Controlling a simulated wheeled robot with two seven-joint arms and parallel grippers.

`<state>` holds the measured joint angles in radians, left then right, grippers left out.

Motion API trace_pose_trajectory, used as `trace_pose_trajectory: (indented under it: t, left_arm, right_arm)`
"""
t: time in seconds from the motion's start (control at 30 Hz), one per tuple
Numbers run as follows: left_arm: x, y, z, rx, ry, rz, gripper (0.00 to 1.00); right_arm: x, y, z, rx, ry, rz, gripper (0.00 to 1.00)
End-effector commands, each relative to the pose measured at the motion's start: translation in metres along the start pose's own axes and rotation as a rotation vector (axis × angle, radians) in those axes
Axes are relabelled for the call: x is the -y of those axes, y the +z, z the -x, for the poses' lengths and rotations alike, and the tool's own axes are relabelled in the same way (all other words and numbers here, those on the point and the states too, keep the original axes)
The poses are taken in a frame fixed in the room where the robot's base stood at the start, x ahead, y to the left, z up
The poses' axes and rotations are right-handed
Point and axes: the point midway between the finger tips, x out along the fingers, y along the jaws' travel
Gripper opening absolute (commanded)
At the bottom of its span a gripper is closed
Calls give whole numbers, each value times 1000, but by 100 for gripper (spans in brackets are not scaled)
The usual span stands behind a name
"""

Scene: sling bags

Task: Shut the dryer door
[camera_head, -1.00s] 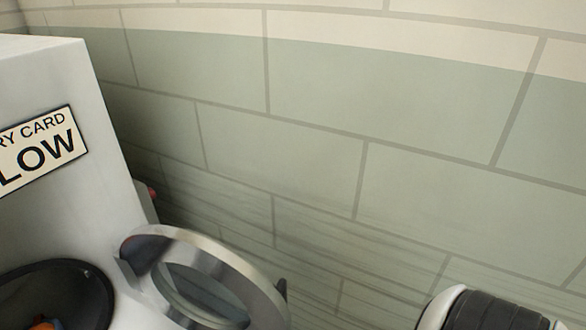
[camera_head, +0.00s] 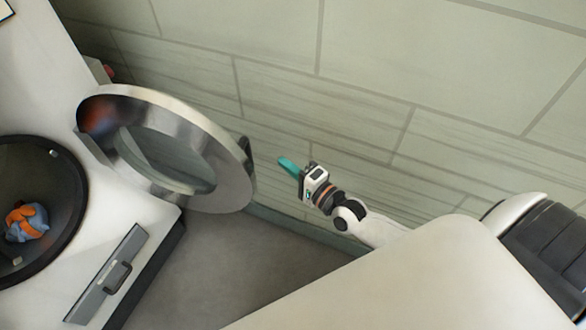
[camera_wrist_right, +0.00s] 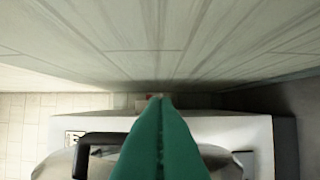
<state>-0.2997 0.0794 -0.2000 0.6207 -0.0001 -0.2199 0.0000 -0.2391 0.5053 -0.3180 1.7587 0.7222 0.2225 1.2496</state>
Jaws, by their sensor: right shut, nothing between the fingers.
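The dryer door (camera_head: 225,190) is a round steel ring with a glass middle. It stands open, swung out to the right of the dryer (camera_head: 110,225). The round dark drum opening (camera_head: 68,215) is uncovered and holds an orange and blue bundle (camera_head: 26,222). My right gripper (camera_head: 287,164), with teal fingers, is a little to the right of the door's outer edge and looks apart from it. In the right wrist view its fingers (camera_wrist_right: 160,140) are shut and empty, with part of the door (camera_wrist_right: 52,165) and its dark handle (camera_wrist_right: 100,140) behind them. My left gripper is not in view.
A tiled wall (camera_head: 370,100) runs behind the door and my right arm. Grey floor (camera_head: 230,265) is clear below the door. A panel with a small handle (camera_head: 118,275) is on the dryer front below the opening.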

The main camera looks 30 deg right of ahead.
Motion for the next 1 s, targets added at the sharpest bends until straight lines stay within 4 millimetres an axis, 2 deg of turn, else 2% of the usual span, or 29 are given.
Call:
trace_pose_trajectory:
  t: [0.1,0.3,0.4,0.6,1.0]
  left_arm:
    - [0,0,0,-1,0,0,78]
    - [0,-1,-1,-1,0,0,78]
    - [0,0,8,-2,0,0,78]
    - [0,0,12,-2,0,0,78]
    - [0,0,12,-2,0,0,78]
  right_arm:
    - [-1,0,-29,1,3,0,0]
    - [0,0,-70,0,1,1,0]
    - [-1,-18,-62,-1,-4,-4,0]
    - [0,-35,-55,0,-3,1,0]
    - [1,-38,-54,0,-3,3,0]
